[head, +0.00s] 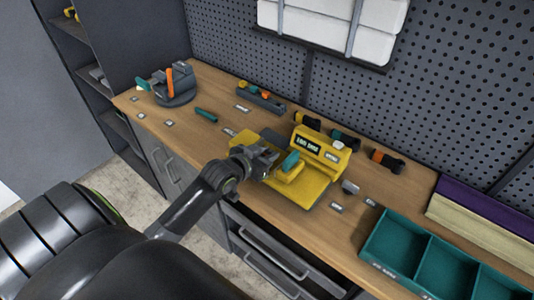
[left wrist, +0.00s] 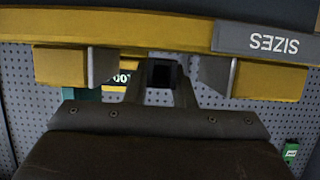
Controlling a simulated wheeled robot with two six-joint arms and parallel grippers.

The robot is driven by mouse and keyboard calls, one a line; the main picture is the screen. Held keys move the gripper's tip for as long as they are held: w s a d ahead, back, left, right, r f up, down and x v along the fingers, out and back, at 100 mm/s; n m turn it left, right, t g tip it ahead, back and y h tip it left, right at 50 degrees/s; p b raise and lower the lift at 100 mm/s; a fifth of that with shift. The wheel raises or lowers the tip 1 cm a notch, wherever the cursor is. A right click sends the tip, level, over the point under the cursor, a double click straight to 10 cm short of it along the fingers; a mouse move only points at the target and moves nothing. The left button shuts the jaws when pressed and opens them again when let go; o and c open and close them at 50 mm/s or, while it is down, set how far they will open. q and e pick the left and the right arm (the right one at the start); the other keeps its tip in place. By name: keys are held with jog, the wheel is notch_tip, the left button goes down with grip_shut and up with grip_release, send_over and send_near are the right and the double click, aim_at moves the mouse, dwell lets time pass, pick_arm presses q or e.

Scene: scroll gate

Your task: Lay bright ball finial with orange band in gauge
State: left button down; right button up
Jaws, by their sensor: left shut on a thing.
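The yellow gauge (head: 320,153) with a small display stands on a yellow plate (head: 305,193) at mid-bench. Its yellow bar (left wrist: 120,27) with a "SIZES" label and two grey-faced blocks spans the left wrist view. My left gripper (head: 268,162) is at the gauge's left side, by a teal piece (head: 290,161). It is shut on a dark piece (left wrist: 161,75), mostly hidden, between the two blocks in the wrist view. No ball or orange band shows on it, so I cannot tell whether it is the finial. My right gripper is out of view.
Dark pieces with coloured bands lie behind the gauge, one with orange (head: 377,155). A grey rack (head: 261,101) and a grey holder (head: 176,92) stand to the left. Teal bins (head: 397,243) stand at right. A small grey piece (head: 350,187) lies near the plate.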

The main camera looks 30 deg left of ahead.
pick_arm(q)
jog(key=shift+f, duration=0.35)
jog(key=c, duration=1.1)
grip_release()
jog(key=shift+c, duration=0.2)
jog(key=shift+s, duration=0.1)
jog(key=shift+s+r, duration=0.1)
jog(key=shift+s, duration=0.15)
jog(key=v, duration=1.6)
jog(key=shift+s, duration=0.35)
jog(key=shift+r, duration=0.1)
